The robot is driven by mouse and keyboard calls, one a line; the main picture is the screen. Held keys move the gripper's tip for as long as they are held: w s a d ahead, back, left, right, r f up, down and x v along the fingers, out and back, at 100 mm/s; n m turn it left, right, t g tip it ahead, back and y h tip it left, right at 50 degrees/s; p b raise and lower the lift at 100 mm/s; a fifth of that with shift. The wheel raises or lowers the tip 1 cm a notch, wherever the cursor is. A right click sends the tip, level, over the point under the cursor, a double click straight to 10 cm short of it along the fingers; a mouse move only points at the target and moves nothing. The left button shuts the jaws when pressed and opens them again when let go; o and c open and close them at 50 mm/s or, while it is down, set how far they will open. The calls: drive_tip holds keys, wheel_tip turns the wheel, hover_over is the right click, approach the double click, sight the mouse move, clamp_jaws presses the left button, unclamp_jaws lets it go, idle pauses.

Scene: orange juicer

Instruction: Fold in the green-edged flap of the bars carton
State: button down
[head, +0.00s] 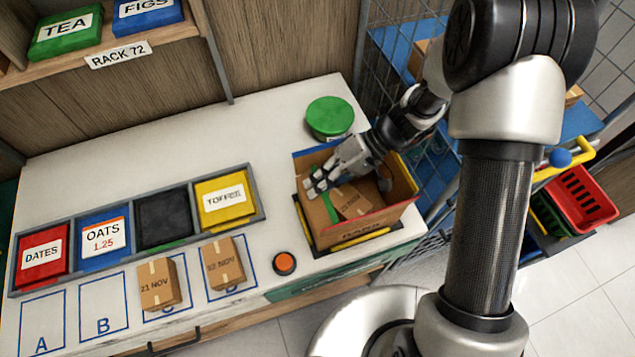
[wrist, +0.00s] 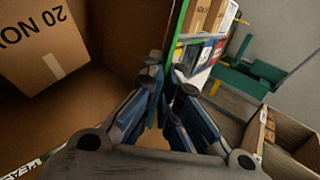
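The bars carton (head: 361,228) stands open at the right of the counter. Its flaps have blue, yellow, red and green edges. The green-edged flap (head: 331,207) is on the carton's left side. My gripper (head: 317,184) is at that flap. In the wrist view the flap's green edge (wrist: 178,35) runs between the fingers of my gripper (wrist: 167,75). The fingers are close together and look shut on the flap. A small box (head: 350,202) with a date label lies inside the carton; in the wrist view it (wrist: 45,45) reads 20 NOV.
A green round tub (head: 330,117) stands behind the carton. An orange button (head: 284,263) and two small boxes (head: 158,284) (head: 222,263) are to the left. Labelled bins (head: 226,199) line the counter. A wire mesh (head: 382,45) rises on the right.

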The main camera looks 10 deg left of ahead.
drive_tip(key=shift+w+d+f+y+b, duration=0.1)
drive_tip(key=shift+f+y+b, duration=0.3)
drive_tip(key=shift+b, duration=0.6)
drive_tip(key=shift+d+g+b, duration=0.1)
drive_tip(key=shift+g+b, duration=0.2)
drive_tip(key=shift+b, duration=0.1)
drive_tip(key=shift+r+y, duration=0.1)
drive_tip(key=shift+y, duration=0.2)
drive_tip(key=c, duration=1.9)
unclamp_jaws()
drive_tip(key=shift+r, duration=0.1)
wheel_tip(320, 180, up, 10)
drive_tip(key=shift+f, duration=0.1)
